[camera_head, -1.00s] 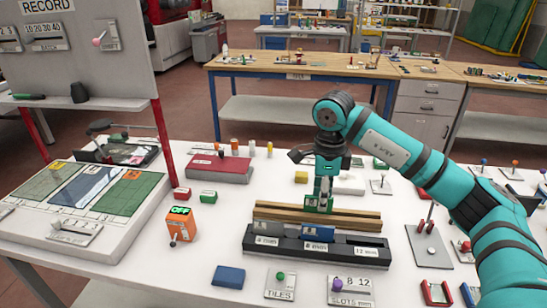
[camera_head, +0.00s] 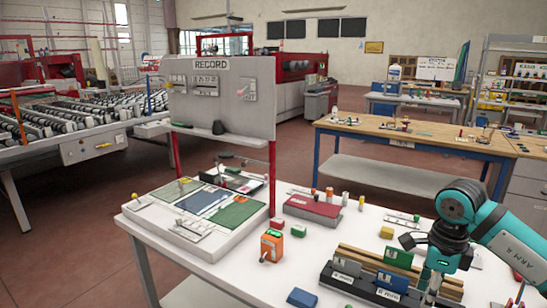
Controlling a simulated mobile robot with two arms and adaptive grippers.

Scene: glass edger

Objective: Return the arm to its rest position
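My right arm comes in from the right edge. Its gripper (camera_head: 430,284) points down by the right part of the slotted rack, beside the green piece; whether its fingers are apart is too small to tell. The green piece (camera_head: 398,257) stands upright in the wooden-railed rack (camera_head: 350,252), with no gripper around it. A blue piece (camera_head: 392,281) stands in front of it in the dark labelled block (camera_head: 350,283). My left gripper is not in view.
An orange timer box (camera_head: 272,246), a red case (camera_head: 312,209) and a blue block (camera_head: 302,298) lie on the white table. A grey RECORD board (camera_head: 222,105) on red posts rises behind the coloured mat tray (camera_head: 180,238). A roller conveyor (camera_head: 70,118) stands at far left.

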